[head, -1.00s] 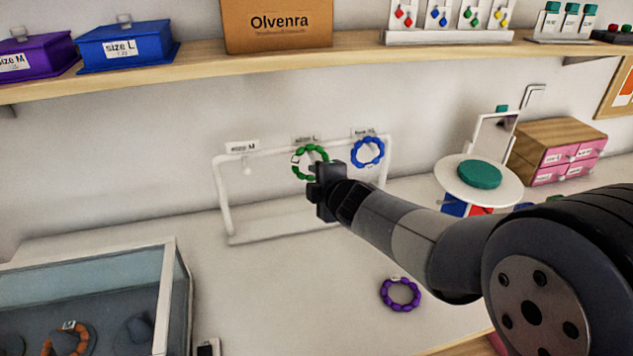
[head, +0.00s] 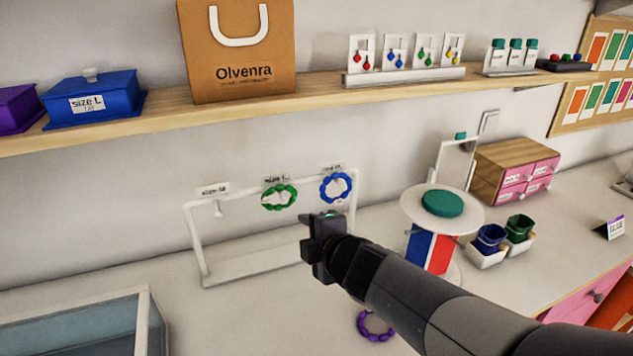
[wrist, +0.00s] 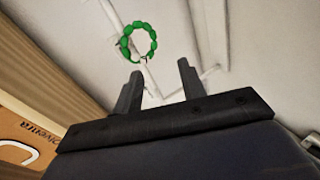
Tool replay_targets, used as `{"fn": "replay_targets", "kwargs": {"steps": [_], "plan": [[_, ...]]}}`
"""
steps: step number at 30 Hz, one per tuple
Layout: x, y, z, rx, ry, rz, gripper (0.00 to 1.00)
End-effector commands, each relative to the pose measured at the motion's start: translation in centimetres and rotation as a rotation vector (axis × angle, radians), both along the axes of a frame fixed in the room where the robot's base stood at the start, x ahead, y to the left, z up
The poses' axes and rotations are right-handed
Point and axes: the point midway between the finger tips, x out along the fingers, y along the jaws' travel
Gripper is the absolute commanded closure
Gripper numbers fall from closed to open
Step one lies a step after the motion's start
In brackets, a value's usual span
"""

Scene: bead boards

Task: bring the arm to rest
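My gripper (head: 318,240) is in front of the white bracelet rack (head: 200,245), below and to the right of the green bracelet. In the wrist view its two fingers (wrist: 160,82) stand apart with nothing between them. The green bracelet (head: 279,197) hangs on the rack's middle peg, and it shows beyond the fingertips in the wrist view (wrist: 125,36). The blue bracelet (head: 336,188) hangs on the right peg. The left peg (head: 217,209) is bare. A purple bracelet (head: 376,327) lies on the counter, partly hidden by my arm.
A wooden shelf (head: 150,125) with boxes and a bag (head: 240,50) runs above. A glass case (head: 85,325) stands front left. A round white stand (head: 408,205) with a green pad, small bins (head: 488,240) and a drawer box (head: 515,168) stand at the right.

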Motion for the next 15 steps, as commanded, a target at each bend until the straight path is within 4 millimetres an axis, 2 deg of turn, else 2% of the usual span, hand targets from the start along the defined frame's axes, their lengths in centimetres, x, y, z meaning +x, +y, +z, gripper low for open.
{"fn": "replay_targets", "kwargs": {"steps": [9,15], "plan": [[0.2,0.1,-0.2,-0.001,-0.001,0.0,0.61],[1.6,1.1,-1.1,-0.001,0.001,0.002,0.61]]}}
